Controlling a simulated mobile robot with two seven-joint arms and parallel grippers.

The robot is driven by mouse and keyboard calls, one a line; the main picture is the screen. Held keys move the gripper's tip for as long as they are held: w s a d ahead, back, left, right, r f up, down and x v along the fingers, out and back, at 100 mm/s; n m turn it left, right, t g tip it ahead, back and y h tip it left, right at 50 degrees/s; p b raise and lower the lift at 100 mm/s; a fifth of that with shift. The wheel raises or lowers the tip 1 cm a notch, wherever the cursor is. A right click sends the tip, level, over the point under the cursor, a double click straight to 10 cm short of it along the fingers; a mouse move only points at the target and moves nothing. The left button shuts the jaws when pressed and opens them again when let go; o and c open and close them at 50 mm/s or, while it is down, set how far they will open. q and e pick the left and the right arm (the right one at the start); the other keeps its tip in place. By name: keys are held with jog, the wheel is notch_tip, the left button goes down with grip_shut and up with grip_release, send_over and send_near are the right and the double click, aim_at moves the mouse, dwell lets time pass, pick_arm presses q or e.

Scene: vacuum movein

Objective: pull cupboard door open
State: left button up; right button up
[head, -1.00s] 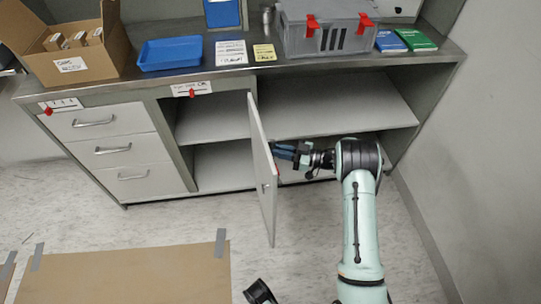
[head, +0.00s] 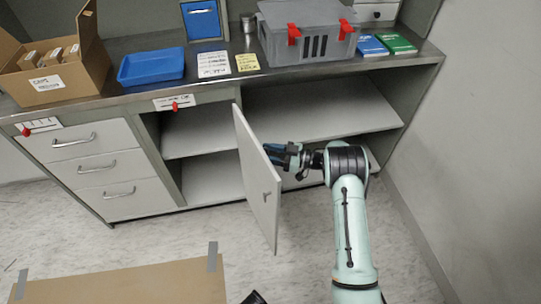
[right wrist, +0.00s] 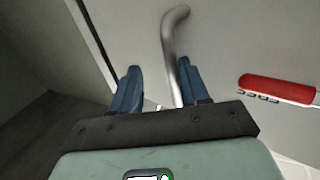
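The cupboard door (head: 258,178) stands swung out in front of the open right bay, at a steep angle to the cupboard front. My right gripper (head: 284,153) is at the right side of the door, near its upper part, in the head view. In the right wrist view a bent metal handle (right wrist: 172,45) runs down a pale panel. The two blue fingers (right wrist: 158,88) stand apart with the handle between them, nearer the right finger. Contact cannot be told. Only a small dark part, possibly my left gripper (head: 254,298), shows at the bottom edge of the head view.
The counter holds a cardboard box (head: 52,72), blue tray (head: 151,68), grey case (head: 310,45) and books (head: 397,43). Drawers (head: 92,165) are at left. A brown sheet (head: 130,285) lies on the floor. A wall (head: 470,150) closes the right side.

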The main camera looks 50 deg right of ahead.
jog(key=shift+s+d+f, duration=0.1)
jog(key=shift+s+f, duration=0.05)
jog(key=shift+s, duration=0.1)
pick_arm(q)
jog(key=s+r, duration=0.1)
jog(key=s+d+g+p, duration=0.1)
jog(key=shift+s+d+r+p, duration=0.15)
jog(key=shift+s+r+p, duration=0.15)
jog(key=shift+s+r, duration=0.05)
pick_arm(e)
jog(key=v, duration=1.3)
pick_arm(q)
jog(key=shift+d, duration=0.15)
pick_arm(e)
jog(key=shift+s+d, duration=0.1)
jog(key=shift+d, duration=0.1)
